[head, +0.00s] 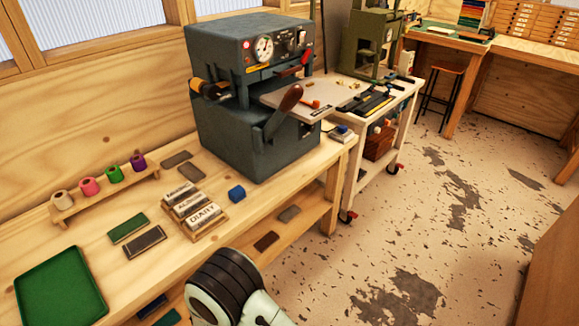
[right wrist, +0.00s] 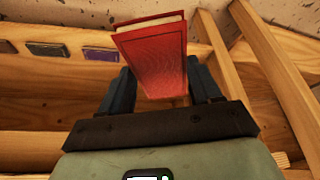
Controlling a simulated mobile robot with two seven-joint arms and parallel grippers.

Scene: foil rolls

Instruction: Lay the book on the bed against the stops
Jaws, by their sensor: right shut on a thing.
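The red book (right wrist: 152,55) is in the right wrist view, its pale page edges showing along the top. My right gripper (right wrist: 163,82) is shut on it, with a dark finger on each side. The book and the right gripper's fingers do not show in the head view. A grey press (head: 250,85) stands on the wooden bench, and its flat bed (head: 290,96) juts out to the right. Small brass-coloured pieces lie on the bed, but I cannot tell which are the stops. A lever with a brown handle (head: 291,97) stands before the bed. My left gripper is out of view.
A wheeled trolley (head: 395,100) stands beyond the press. The floor at the right is open. Wooden rails flank the book in the wrist view.

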